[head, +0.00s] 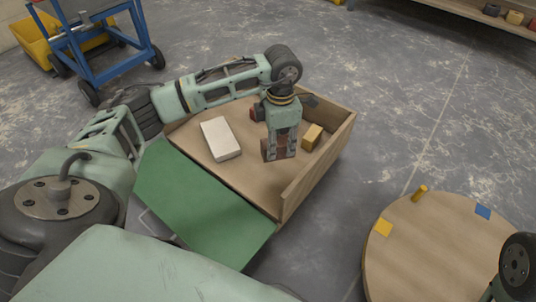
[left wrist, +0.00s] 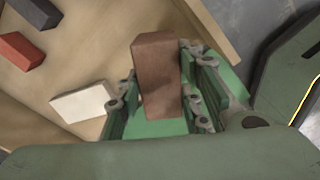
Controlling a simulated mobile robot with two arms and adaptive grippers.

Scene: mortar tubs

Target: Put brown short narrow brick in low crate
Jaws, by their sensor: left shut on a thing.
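The low crate (head: 300,187) is a shallow wooden box in the middle of the head view; its wall also shows in the left wrist view (left wrist: 205,25). My left gripper (head: 279,150) points down over the crate's right part, shut on the brown short narrow brick (head: 285,150). In the left wrist view the brown brick (left wrist: 158,75) stands out between the fingers (left wrist: 160,110). The fingers hide part of it. I cannot tell whether its lower end touches the crate floor. My right gripper is out of view.
The crate holds a cream brick (head: 221,138), a tan brick (head: 311,137), a red brick (left wrist: 22,50) and a dark grey brick (left wrist: 36,12). A green panel (head: 195,200) lies along the near side. A round wooden table (head: 440,250) stands at right.

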